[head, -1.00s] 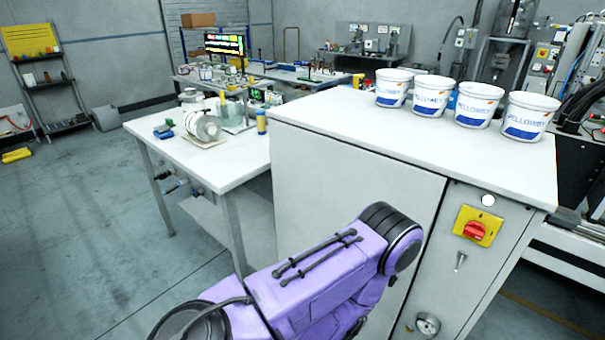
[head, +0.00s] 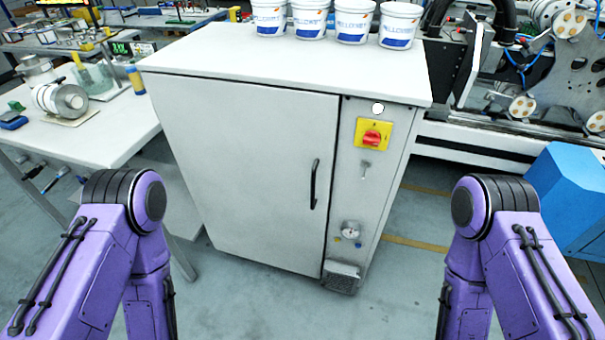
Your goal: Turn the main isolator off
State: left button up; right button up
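The main isolator (head: 372,136) is a red rotary handle on a yellow plate. It sits high on the narrow right-hand front panel of a white cabinet (head: 245,170). A white round lamp or button is just above it and a small key-like part just below. The exact angle of the red handle is hard to tell. My two purple arms show at the lower left and lower right, both apart from the cabinet. Both grippers are below the picture's edge and out of sight.
Several white buckets (head: 350,20) stand along the cabinet top's back edge. A white workbench (head: 90,130) with instruments is at left. A machine with reels (head: 570,60) stands behind at right, and a blue box (head: 570,200) at far right. The floor before the cabinet is clear.

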aim_at(371, 137)
jog(key=k, duration=0.5)
jog(key=z, duration=1.45)
jog(key=i, duration=0.95)
jog(key=u, duration=1)
